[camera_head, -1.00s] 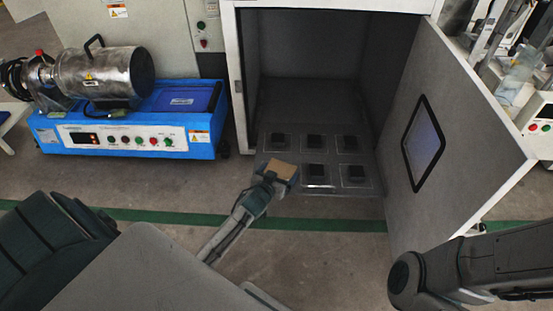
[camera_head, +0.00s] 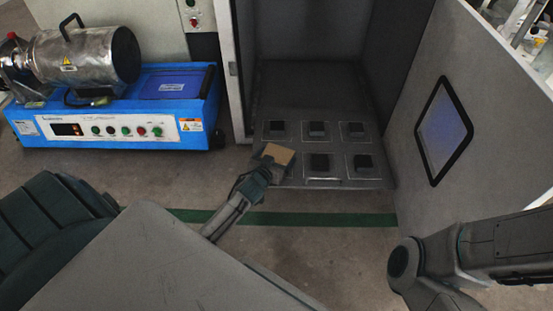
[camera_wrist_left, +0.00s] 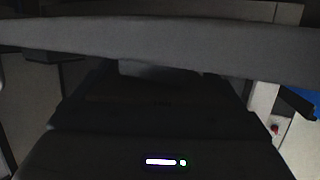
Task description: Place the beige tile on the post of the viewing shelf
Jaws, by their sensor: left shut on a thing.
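The beige tile (camera_head: 278,153) is held by my left gripper (camera_head: 266,165) at the front left of the viewing shelf (camera_head: 340,184). The shelf is a grey plate at the cabinet's bottom with several dark square posts, such as the middle front post (camera_head: 319,162). The tile appears over the front-left spot and hides what is there; its height above the shelf I cannot tell. In the left wrist view a dark, broad surface (camera_wrist_left: 170,45) crosses the picture, and the jaws cannot be made out. My right gripper is out of view; only its arm shows at the lower right.
The cabinet's open door (camera_head: 465,110), with a dark-framed window, stands to the right. The cabinet's left frame (camera_head: 232,80) rises close to the shelf. A blue machine (camera_head: 115,115) with a metal cylinder (camera_head: 85,58) stands at the left. Floor in front of the shelf is free.

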